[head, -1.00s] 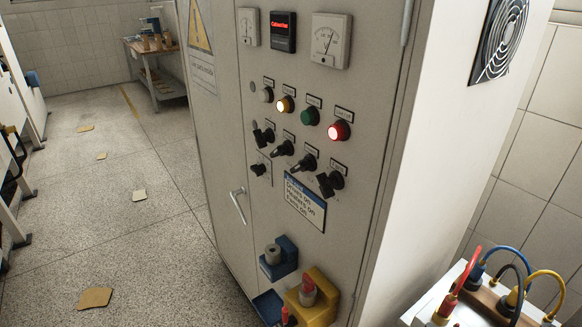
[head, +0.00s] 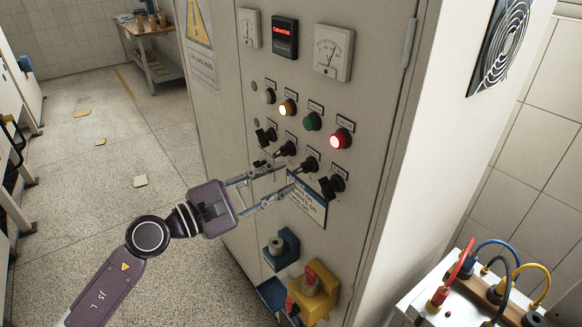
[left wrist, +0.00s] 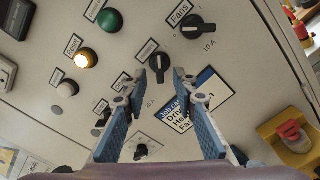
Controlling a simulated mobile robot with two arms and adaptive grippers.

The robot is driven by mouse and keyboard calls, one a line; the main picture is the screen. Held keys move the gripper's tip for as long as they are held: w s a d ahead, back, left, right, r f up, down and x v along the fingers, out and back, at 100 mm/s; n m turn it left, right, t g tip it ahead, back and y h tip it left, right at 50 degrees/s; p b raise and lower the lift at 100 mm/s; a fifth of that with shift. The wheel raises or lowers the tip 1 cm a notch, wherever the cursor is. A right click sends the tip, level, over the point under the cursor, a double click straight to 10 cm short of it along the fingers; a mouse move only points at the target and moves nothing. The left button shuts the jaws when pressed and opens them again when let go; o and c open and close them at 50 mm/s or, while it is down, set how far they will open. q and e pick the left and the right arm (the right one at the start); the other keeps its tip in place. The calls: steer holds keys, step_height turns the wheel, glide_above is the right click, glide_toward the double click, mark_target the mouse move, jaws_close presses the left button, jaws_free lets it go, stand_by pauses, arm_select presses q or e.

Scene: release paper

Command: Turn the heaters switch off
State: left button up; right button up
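The control cabinet's front panel carries a slanted row of black rotary switches. The one labelled Fans (left wrist: 193,26) is at its right end and also shows in the head view (head: 332,185). The black knob beside it (left wrist: 153,62), also in the head view (head: 308,165), seems to be the heaters switch, but its label is too small to read surely. My left gripper (head: 299,174) is open, its blue-padded fingers (left wrist: 159,76) pointing at the panel, with this knob just ahead between the tips. I cannot tell whether they touch it. My right gripper is not in view.
A job card (left wrist: 200,98) is on the panel, partly behind my fingers. Lit yellow (head: 287,107) and red (head: 340,139) lamps sit above the switches. A cable box (head: 440,309) stands at right.

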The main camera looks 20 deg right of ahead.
mark_target(297, 171)
arm_select(q)
steer(key=shift+p+x, duration=0.4)
steer(key=shift+x, duration=1.45)
jaws_close()
